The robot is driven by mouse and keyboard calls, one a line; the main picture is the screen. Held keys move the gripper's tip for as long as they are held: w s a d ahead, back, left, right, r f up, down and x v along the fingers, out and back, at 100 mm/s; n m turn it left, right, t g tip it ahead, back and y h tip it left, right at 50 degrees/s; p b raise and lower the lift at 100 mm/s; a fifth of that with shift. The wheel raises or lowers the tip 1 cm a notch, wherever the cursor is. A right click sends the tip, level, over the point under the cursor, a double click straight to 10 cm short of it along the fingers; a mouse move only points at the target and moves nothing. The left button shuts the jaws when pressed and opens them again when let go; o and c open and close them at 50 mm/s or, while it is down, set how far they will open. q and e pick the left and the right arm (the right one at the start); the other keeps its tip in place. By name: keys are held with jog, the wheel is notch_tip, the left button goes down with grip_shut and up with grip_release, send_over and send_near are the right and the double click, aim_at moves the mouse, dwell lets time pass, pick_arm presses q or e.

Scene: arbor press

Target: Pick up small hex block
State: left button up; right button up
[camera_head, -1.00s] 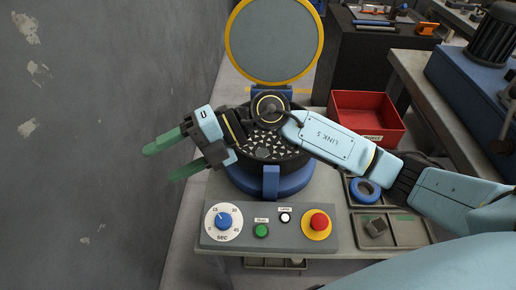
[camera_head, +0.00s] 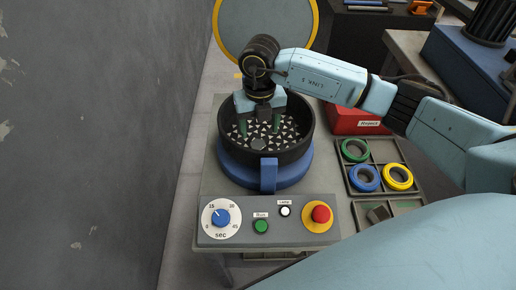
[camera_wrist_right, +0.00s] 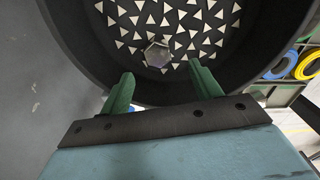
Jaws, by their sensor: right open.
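The small hex block (camera_head: 258,144) is grey and lies in the black round bowl (camera_head: 308,128), among many small white triangles. In the right wrist view the hex block (camera_wrist_right: 158,55) sits on the triangle-covered floor, just beyond the gap between my green fingertips. My right gripper (camera_head: 259,124) points down into the bowl with its fingers apart and nothing between them; it also shows in the wrist view (camera_wrist_right: 161,72). The block is a little nearer the front of the bowl than the fingers. Their exact height above the floor is hard to tell. My left gripper is not in view.
The bowl's dark wall stands around my fingers. In front is a control panel (camera_head: 240,208) with a dial and buttons.

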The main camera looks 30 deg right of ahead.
aim_at(258, 144)
jog(key=shift+w+a+f+b, duration=0.1)
jog(key=shift+f+b, duration=0.25)
jog(key=shift+f, duration=1.25)
jog(key=shift+w+f+b, duration=0.1)
jog(key=shift+f+b, duration=0.25)
jog(key=shift+f, duration=1.25)
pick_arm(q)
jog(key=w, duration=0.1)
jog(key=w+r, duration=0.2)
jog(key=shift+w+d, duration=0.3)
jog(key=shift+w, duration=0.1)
pick_arm(e)
jog(key=c, duration=1.1)
